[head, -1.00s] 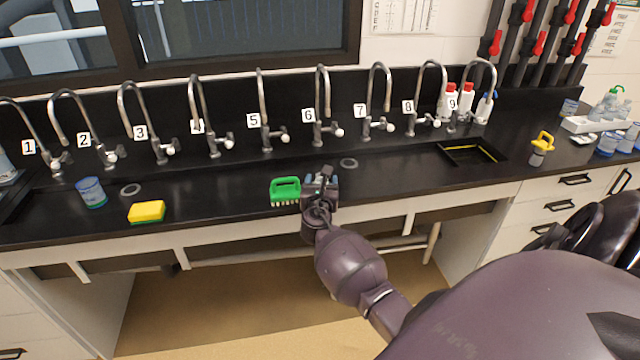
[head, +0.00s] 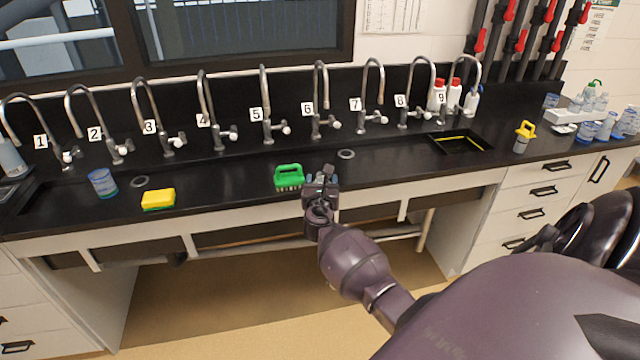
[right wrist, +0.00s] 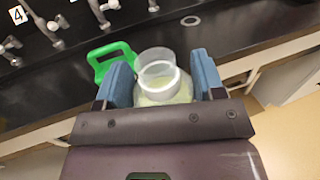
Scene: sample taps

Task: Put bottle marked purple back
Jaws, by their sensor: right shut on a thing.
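My right gripper (head: 321,182) is at the counter's front edge, just right of the green brush. In the right wrist view the gripper (right wrist: 163,85) is shut on a clear bottle (right wrist: 160,75) with an open round neck and pale yellowish contents. The bottle sits between the two blue finger pads. No purple mark shows on it, and its lower part is hidden. In the head view the gripper hides most or all of the bottle. My left gripper is not in view.
The black counter (head: 230,190) holds a green brush (head: 289,177), yellow sponge (head: 158,199), blue-labelled container (head: 102,183) and yellow-handled item (head: 523,136). Numbered taps line the back. A white tray (head: 577,116) with bottles stands far right, with blue-labelled containers (head: 606,126) beside it.

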